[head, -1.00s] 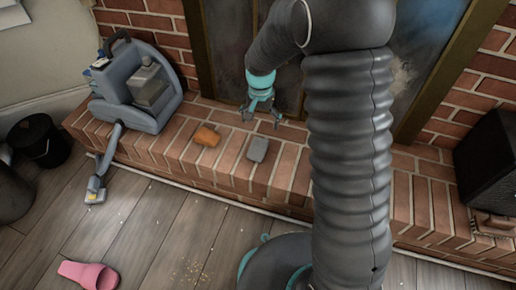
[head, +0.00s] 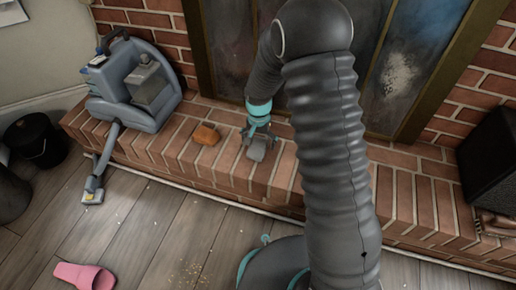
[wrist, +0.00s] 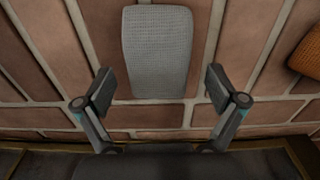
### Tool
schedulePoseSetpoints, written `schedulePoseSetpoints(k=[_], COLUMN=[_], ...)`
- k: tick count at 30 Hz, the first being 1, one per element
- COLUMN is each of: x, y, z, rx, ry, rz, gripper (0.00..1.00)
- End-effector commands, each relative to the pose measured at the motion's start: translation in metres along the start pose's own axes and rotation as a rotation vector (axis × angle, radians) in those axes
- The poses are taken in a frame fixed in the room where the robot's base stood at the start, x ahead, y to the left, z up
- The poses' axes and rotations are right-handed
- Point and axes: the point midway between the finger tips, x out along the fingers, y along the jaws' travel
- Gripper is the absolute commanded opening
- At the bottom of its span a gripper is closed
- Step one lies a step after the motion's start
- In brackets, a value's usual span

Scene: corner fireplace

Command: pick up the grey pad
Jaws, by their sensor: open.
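The grey pad (head: 257,150) lies on the brick hearth, in front of the fireplace doors. My gripper (wrist: 160,92) is open, with one finger on each side of the pad's near end and visible gaps to both. In the head view my gripper (head: 258,137) is over the pad's far end. The height between fingers and pad is hard to tell.
An orange sponge-like block (head: 206,134) lies on the hearth (head: 225,180) left of the pad. A grey-blue cleaning machine (head: 135,85) stands further left. A black speaker-like box (head: 488,165) is at the right. A pink object (head: 84,276) lies on the floor.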

Motion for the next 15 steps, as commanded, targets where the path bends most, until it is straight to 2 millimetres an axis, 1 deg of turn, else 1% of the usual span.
schedulePoseSetpoints(k=[2,8,9,11,12,14,15], x=[0.0052,0.0048,0.0048,0.0048,0.0047,0.0048,0.0048], y=[0.0002,0.0001,0.0002,0.0002,0.0002,0.0002,0.0003], z=[0.0001,0.0000,0.0000,0.0001,0.0001,0.0001,0.0001], rx=[0.000,0.000,0.000,0.000,0.000,0.000,0.000], ry=[0.000,0.000,0.000,0.000,0.000,0.000,0.000], rz=[0.000,0.000,0.000,0.000,0.000,0.000,0.000], gripper=[0.95,0.95,0.85,0.70,0.60,0.45,0.36])
